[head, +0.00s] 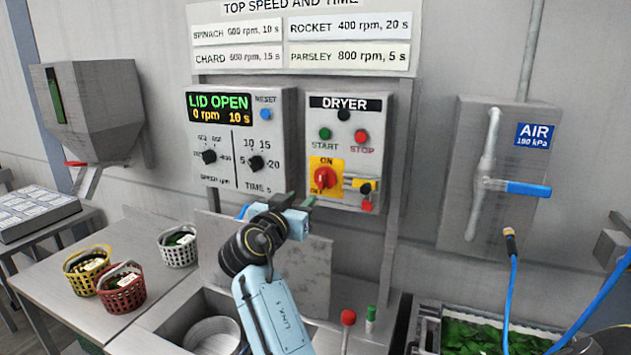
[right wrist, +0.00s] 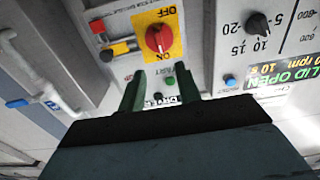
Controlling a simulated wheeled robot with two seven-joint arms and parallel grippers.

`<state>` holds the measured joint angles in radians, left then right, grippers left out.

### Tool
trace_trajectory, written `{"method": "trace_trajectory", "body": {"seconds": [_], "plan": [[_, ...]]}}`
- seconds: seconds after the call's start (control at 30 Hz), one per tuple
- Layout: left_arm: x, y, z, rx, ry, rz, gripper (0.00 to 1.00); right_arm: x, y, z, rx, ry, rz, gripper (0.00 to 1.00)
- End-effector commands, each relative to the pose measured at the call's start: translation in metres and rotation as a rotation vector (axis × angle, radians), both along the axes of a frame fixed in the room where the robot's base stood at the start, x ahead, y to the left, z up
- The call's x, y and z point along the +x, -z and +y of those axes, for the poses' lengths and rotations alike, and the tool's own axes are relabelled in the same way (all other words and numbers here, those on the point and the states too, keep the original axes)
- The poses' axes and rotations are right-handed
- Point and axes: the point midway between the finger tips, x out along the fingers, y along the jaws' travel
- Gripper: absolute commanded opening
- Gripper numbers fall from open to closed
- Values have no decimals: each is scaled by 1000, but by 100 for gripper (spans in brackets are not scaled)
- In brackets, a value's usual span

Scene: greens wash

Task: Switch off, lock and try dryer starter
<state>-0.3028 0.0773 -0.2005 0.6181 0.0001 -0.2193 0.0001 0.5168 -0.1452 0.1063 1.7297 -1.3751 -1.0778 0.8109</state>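The dryer starter (head: 376,120) is a grey wall box with a green START button (head: 325,134) and a red STOP button (head: 362,136). Its red rotary switch (head: 325,177) sits on a yellow ON/OFF plate; in the right wrist view the switch (right wrist: 159,38) seems to have its pale mark toward ON. Beside it are a yellow bar, a black knob (head: 365,187) and a small red piece (head: 367,206), possibly a padlock. My right gripper (head: 301,202) is just below and left of the switch, not touching it. Its green fingers (right wrist: 161,90) are apart and empty. My left gripper is not in view.
A control box (head: 240,180) to the left reads LID OPEN, 0 rpm, 10 s. An air valve box (head: 515,125) with a blue handle is to the right. Baskets (head: 122,290) stand on the left bench. A red-knobbed lever (head: 348,317) rises below the starter.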

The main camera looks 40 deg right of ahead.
Motion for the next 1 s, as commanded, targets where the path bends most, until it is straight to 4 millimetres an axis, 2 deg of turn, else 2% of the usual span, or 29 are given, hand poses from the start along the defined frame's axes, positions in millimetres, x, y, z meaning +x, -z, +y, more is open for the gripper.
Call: {"method": "trace_trajectory", "body": {"seconds": [0.1, 0.3, 0.5, 0.7, 0.97, 1.0], "plan": [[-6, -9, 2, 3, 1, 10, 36, 12, -4, -24, -3, 2, 2, 33], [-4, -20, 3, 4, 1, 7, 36, 31, -3, -62, -1, 1, 3, 33], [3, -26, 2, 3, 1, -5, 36, 45, -2, -88, -1, -1, 2, 33], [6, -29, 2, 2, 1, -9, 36, 50, 0, -98, 2, -1, 1, 33], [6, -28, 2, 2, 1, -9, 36, 51, 0, -98, 2, -1, 1, 33], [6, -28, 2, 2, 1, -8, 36, 51, 0, -98, 2, -1, 1, 30]]}}
